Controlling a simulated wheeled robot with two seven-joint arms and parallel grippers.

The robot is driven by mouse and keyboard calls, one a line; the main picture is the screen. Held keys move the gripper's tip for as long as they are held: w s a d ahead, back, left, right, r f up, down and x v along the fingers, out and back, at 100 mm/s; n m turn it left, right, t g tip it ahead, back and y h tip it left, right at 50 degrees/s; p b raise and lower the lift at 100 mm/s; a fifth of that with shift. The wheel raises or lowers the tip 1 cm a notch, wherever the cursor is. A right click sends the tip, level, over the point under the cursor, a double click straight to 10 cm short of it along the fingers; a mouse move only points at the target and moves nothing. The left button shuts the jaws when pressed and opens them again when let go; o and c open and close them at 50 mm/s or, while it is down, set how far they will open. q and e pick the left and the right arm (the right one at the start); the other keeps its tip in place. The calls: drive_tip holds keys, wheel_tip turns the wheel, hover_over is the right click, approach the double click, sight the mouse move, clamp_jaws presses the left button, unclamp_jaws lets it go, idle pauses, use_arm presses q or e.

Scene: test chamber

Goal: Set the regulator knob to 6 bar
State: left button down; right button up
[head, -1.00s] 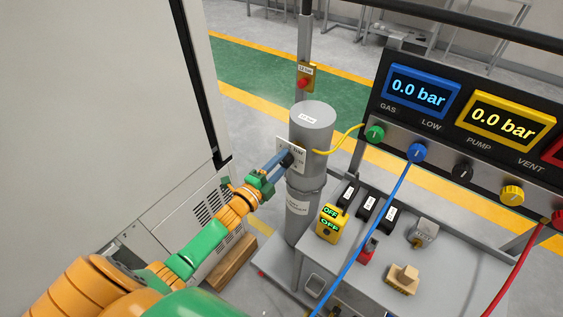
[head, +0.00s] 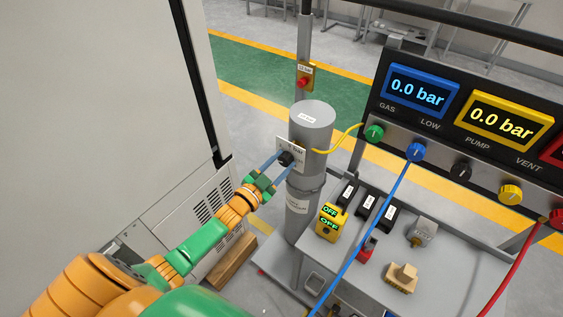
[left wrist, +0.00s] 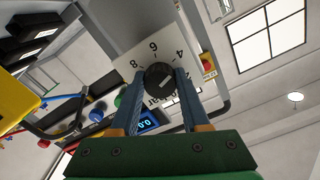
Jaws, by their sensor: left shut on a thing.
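The regulator knob (head: 285,159) is black and sits on a white dial plate (head: 295,142) on the front of a grey cylinder (head: 313,125). In the left wrist view the knob (left wrist: 158,76) shows in front of the plate (left wrist: 127,62), with figures such as 8, 6 and 4 around it. A pale mark shows on the knob, but I cannot tell which figure it points to. My left gripper (head: 283,164) has its two blue fingers on either side of the knob, shut on it. My right gripper is not in view.
A panel with a blue display (head: 420,91) and a yellow display (head: 505,122), both reading 0.0 bar, stands at the right. A yellow box (head: 331,222) marked OFF stands on the grey bench (head: 340,262). A yellow hose (head: 343,141) and a blue hose (head: 375,235) run nearby.

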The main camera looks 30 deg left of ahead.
use_arm(q)
drive_tip(key=n, duration=0.5)
drive_tip(key=shift+n, duration=0.3)
drive_tip(key=shift+d+n, duration=0.1)
drive_tip(key=shift+n, duration=2.2)
drive_tip(key=shift+c, duration=1.9)
unclamp_jaws()
drive_tip(key=s, duration=0.7)
drive_tip(key=shift+a, duration=0.45)
